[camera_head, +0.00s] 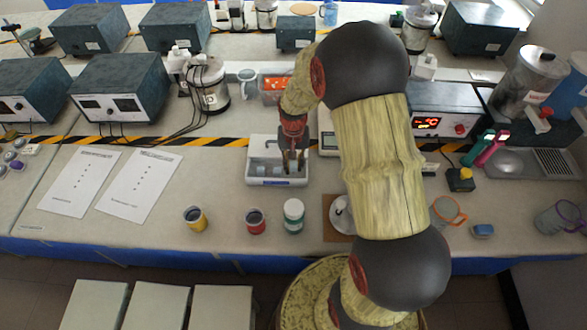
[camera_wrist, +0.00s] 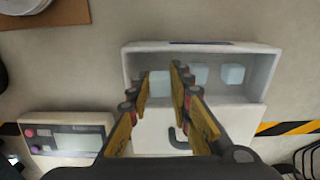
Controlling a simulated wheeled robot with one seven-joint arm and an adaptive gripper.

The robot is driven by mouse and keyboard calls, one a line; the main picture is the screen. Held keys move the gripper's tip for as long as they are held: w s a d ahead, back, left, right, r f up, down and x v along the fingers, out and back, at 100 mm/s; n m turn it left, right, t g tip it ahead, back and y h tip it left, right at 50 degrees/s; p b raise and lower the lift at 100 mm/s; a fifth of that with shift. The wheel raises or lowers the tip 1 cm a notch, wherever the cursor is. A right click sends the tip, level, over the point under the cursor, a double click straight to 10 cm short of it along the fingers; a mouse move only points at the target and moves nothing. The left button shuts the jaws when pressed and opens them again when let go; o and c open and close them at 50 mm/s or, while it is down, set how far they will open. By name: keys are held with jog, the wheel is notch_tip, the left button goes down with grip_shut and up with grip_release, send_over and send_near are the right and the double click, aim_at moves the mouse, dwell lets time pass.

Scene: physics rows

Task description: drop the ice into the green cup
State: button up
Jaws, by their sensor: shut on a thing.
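My gripper (camera_wrist: 162,72) reaches down into a white ice tray (camera_wrist: 275,75), with its fingers on both sides of a pale blue ice cube (camera_wrist: 160,85), shut on it. Other ice cubes (camera_wrist: 232,74) lie in the tray to the right of the fingers. In the head view my gripper (camera_head: 294,162) is over the tray (camera_head: 278,181) on the bench, and the held cube cannot be made out there. The green cup (camera_head: 293,217) stands upright on the bench in front of the tray.
A red cup (camera_head: 255,226) and a yellow cup (camera_head: 195,224) stand left of the green cup. A silver lid-like object (camera_head: 341,215) lies to its right on a brown board. Two paper sheets (camera_head: 80,182) lie at left. A small display device (camera_wrist: 68,137) sits beside the tray.

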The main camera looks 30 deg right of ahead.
notch_tip(320, 180, up, 6)
jog(key=p, duration=0.1)
jog(key=shift+r, duration=0.2)
jog(key=shift+r, duration=0.1)
